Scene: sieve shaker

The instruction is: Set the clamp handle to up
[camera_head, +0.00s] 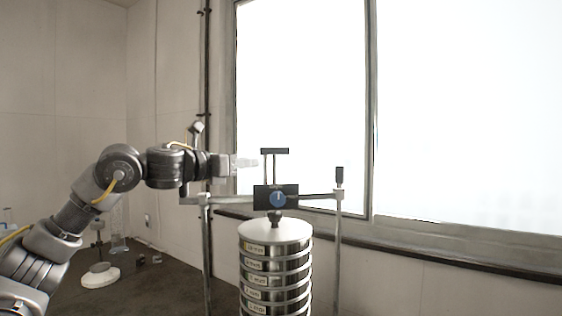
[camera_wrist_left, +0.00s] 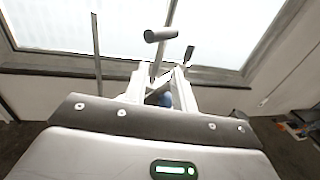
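My right gripper is out of view.
The sieve stack (camera_head: 275,268) stands under the clamp block, between two upright posts. The right post has a black knob (camera_head: 339,175) on top. A white round piece (camera_head: 100,275) and small glassware sit on the dark bench (camera_head: 150,300) at left. A window is behind.

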